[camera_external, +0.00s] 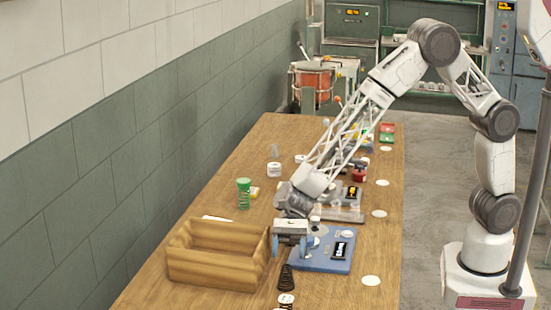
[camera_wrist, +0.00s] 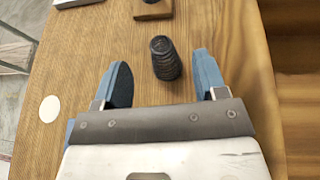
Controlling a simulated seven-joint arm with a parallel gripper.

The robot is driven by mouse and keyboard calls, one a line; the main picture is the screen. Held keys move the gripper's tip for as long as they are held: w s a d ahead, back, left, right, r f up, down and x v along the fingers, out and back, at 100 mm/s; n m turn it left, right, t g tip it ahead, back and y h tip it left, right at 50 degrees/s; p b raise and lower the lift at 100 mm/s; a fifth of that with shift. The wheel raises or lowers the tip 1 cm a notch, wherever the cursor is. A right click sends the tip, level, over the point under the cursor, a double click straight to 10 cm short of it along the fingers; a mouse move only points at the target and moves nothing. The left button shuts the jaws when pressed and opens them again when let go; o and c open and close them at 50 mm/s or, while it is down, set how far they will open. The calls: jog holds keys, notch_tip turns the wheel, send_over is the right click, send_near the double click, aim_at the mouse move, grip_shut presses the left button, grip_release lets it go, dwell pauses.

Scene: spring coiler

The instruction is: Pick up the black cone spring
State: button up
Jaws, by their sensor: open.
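The black cone spring (camera_wrist: 165,60) stands upright on the wooden table in the wrist view, its narrow end up. It lies ahead of my gripper (camera_wrist: 160,80), between the lines of the two blue fingers and nearer the right one. The fingers are apart and nothing is held between them. In the external view the black cone spring (camera_external: 286,277) is near the front of the table, just below my gripper (camera_external: 289,248) in the picture. It is narrow at the top and wider at the bottom.
A wooden box (camera_external: 212,267) stands close on the left of my gripper. A blue plate (camera_external: 325,262) with parts on it lies to the right. A wooden block (camera_wrist: 153,9) lies beyond the spring. A white disc (camera_external: 371,281) lies flat near the table's right edge. A green can (camera_external: 243,193) stands farther back.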

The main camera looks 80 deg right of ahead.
aim_at(287, 265)
jog(key=shift+x, duration=1.15)
jog(key=shift+x, duration=2.6)
jog(key=shift+d, duration=0.1)
jog(key=shift+c, duration=0.4)
jog(key=c, duration=1)
